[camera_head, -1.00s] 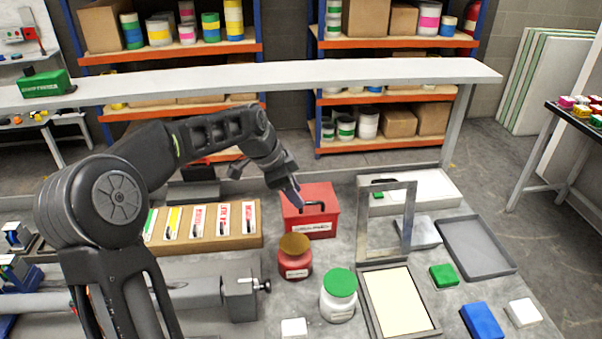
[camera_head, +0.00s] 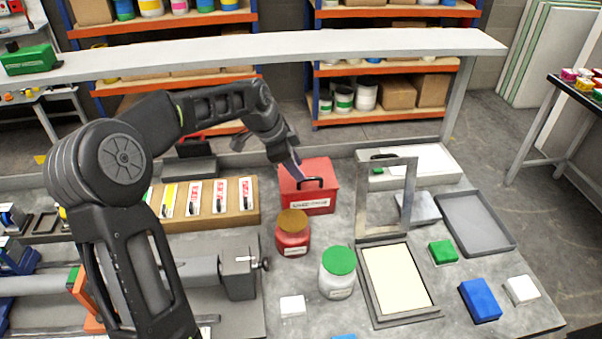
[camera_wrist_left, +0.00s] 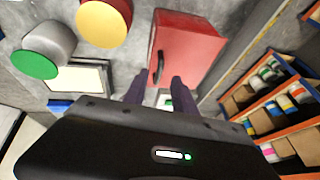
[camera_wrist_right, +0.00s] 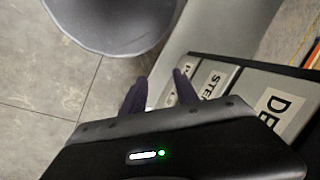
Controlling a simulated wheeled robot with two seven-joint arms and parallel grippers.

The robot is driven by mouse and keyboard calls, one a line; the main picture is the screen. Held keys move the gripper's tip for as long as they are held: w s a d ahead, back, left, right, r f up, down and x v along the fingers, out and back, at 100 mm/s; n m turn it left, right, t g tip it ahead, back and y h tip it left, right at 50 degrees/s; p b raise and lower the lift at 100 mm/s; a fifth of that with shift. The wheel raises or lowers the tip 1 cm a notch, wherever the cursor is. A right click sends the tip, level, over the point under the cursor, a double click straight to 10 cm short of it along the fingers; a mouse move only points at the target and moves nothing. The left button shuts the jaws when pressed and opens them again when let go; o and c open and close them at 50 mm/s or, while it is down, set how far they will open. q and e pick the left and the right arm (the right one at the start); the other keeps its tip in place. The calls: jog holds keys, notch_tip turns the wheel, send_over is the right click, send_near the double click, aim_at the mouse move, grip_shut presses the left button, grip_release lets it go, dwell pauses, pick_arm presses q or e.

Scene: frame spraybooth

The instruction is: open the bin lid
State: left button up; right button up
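The red bin (camera_head: 306,201) stands on the grey bench, its lid lying shut. My left gripper (camera_head: 295,172) points down at the left end of the handle. In the left wrist view the fingers of the left gripper (camera_wrist_left: 160,88) are apart, with the handle (camera_wrist_left: 158,68) just beyond them and the red bin (camera_wrist_left: 185,50) behind. I cannot tell whether they touch the handle. My right gripper (camera_wrist_right: 158,92) is open and empty, and shows only in its own wrist view.
A red jar with a brown lid (camera_head: 292,236) and a white jar with a green lid (camera_head: 337,275) stand in front of the bin. An upright grey frame (camera_head: 361,200) is on its right. A cardboard box of labelled packets (camera_head: 236,212) is on its left.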

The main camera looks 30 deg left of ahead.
pick_arm(q)
jog(key=shift+x, duration=1.95)
grip_shut()
